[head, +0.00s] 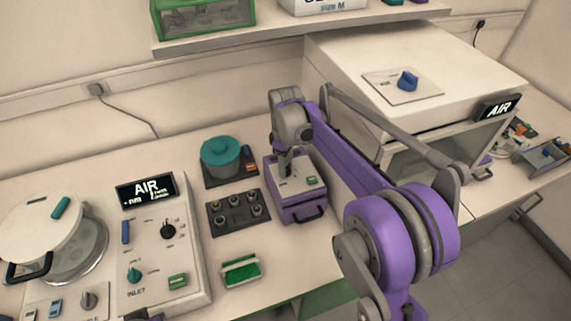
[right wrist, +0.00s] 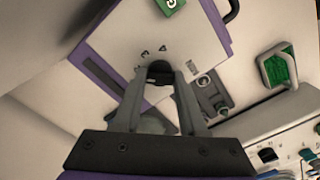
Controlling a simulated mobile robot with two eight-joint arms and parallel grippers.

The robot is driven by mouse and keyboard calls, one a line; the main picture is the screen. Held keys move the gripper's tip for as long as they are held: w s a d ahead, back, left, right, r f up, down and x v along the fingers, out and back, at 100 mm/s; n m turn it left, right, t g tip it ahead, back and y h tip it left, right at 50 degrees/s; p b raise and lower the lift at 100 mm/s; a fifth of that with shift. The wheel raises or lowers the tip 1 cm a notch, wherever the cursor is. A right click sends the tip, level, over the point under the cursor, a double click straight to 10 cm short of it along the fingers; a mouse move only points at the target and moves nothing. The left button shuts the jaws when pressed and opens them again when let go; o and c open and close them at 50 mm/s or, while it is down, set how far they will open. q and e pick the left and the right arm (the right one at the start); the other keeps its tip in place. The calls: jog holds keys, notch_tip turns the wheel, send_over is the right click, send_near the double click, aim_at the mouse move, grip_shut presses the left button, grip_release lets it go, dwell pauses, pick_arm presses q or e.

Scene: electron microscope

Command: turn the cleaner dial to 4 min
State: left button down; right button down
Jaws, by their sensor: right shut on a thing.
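The cleaner (head: 296,206) is a small purple box with a pale top, a green button (head: 312,180) and a dark front handle. It stands on the bench in the middle of the head view. My right gripper (head: 286,168) reaches down onto its top from above. In the right wrist view the fingers (right wrist: 160,78) are closed on the dark dial (right wrist: 159,68) on the pale panel (right wrist: 125,45). Small marks show beside the dial, but I cannot read its setting. The gripper hides most of the dial in the head view. My left gripper is not clearly visible.
Left of the cleaner are a teal-lidded pot (head: 221,156) and a dark holder (head: 238,213) with several small pieces. A green brush-like block (head: 241,270) lies in front. A control panel (head: 160,245) stands farther left. A large pale cabinet (head: 420,70) stands at right.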

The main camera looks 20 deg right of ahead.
jog(key=m, duration=0.4)
jog(key=shift+m, duration=0.3)
jog(key=m, duration=0.4)
jog(key=shift+m, duration=0.3)
jog(key=m, duration=0.4)
jog(key=shift+m, duration=2.5)
jog(key=shift+c, duration=2.3)
grip_release()
notch_tip(320, 180, up, 11)
jog(key=p, duration=0.1)
